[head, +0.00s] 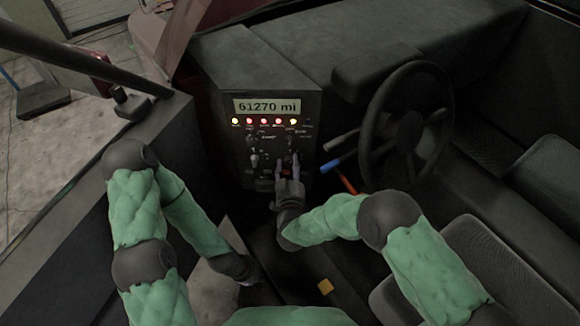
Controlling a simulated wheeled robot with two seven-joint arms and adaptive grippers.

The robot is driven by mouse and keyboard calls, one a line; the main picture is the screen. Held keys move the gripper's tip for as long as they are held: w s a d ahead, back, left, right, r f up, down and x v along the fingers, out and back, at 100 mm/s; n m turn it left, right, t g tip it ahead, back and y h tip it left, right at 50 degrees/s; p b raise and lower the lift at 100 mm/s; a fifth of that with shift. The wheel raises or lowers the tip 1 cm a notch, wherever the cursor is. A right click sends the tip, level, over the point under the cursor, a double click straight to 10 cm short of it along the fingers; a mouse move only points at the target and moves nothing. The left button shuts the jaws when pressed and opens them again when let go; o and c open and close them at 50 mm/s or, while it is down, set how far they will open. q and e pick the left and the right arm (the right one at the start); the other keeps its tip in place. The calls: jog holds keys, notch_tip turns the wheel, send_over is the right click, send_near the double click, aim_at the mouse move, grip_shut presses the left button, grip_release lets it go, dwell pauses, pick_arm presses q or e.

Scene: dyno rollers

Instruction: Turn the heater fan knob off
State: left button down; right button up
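A dark control panel (262,107) stands in the middle of the head view, with several small knobs and switches below its lit display. The labels are too small to read, so I cannot tell which one is the heater fan knob. My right gripper (287,165) is at the lower right of the panel, fingers pointing up at it. Its two fingers look apart, with a small orange-red spot between them; I cannot tell whether they touch a knob. My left gripper (250,277) hangs low, left of centre, away from the panel, and its fingers are too dark to read.
The display (267,106) reads 61270 mi, above a row of lit lamps. A steering wheel (410,125), a blue-tipped lever (331,166) and a red lever (347,184) are to the right. Dark seats (480,262) fill the lower right. A yellow block (326,286) lies low in the middle.

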grip_shut()
jog(key=n+p, duration=0.1)
jog(key=n, duration=0.2)
jog(key=shift+r+n, duration=0.1)
jog(key=shift+n, duration=0.2)
jog(key=shift+n+p, duration=0.65)
jog(key=shift+n, duration=0.85)
jog(key=shift+o, duration=2)
grip_release()
jog(key=shift+a, duration=0.1)
